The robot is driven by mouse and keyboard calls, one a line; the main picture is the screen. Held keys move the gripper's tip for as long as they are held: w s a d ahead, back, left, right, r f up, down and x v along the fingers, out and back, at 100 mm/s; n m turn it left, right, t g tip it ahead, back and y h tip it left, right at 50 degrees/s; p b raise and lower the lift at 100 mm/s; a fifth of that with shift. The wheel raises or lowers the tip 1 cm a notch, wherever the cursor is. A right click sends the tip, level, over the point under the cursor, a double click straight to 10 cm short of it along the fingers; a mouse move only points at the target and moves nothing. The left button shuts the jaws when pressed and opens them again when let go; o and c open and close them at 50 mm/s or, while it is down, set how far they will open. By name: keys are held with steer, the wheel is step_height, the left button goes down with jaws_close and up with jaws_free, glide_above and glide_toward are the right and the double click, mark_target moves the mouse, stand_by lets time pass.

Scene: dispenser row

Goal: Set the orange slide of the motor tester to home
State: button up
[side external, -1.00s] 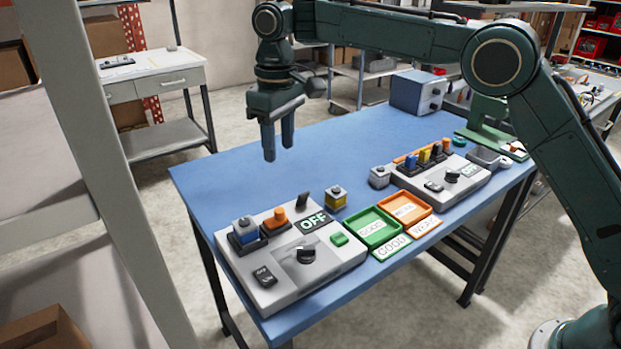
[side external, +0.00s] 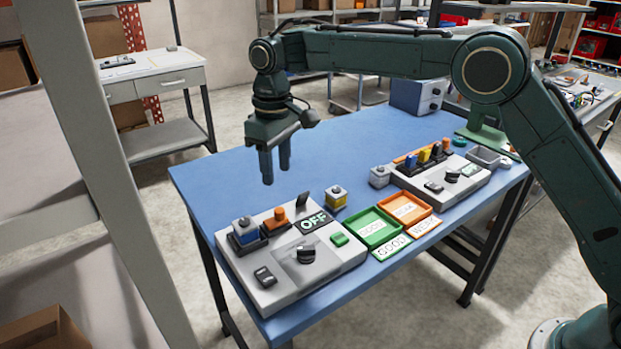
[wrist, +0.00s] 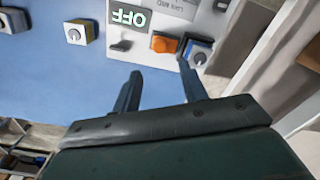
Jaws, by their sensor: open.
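The motor tester (side external: 262,285) is a grey box at the near left of the blue table, with a display reading OFF (side external: 314,223). Its orange slide (side external: 280,217) stands in a dark slot at the box's back edge, and it also shows in the wrist view (wrist: 164,43). A blue-and-grey motor block (side external: 245,231) sits left of the slide, also seen in the wrist view (wrist: 198,52). My gripper (side external: 276,176) is open and empty, pointing down above and behind the slide, apart from it. The wrist view shows its two spread fingers (wrist: 160,82) with nothing between them.
A yellow-and-grey block (side external: 335,197) stands behind the tester. Green (side external: 373,228) and orange (side external: 405,208) trays lie to its right. A second grey box (side external: 440,182) with coloured pieces is farther right. The table's back left is clear.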

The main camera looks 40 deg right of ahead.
mark_target(279, 210)
step_height(279, 210, down, 10)
steer(key=shift+a+r, duration=0.1)
steer(key=shift+r, duration=0.15)
stand_by(0.4)
